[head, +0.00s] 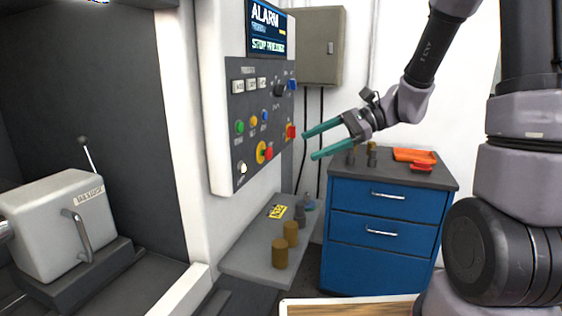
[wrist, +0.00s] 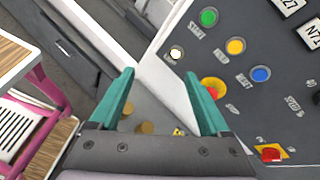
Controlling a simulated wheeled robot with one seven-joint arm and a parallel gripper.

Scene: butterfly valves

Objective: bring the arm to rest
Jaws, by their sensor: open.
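My gripper (head: 314,143) has two long teal fingers. In the head view it hangs in the air in front of the right edge of the control panel, above and to the left of the blue cabinet's top. The fingers are apart with nothing between them. In the wrist view my gripper (wrist: 158,90) is also open and empty. My arm (head: 425,60) reaches in from the upper right, its end pointing left. Contact between the fingers and the panel does not show.
The control panel (head: 245,165) carries several coloured buttons and a red-and-yellow switch (head: 291,132) close to the fingers. A blue drawer cabinet (head: 384,234) holds an orange tray (head: 414,155). A grey shelf (head: 248,262) bears brass cylinders (head: 280,253). A grey machine vise (head: 55,225) stands left.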

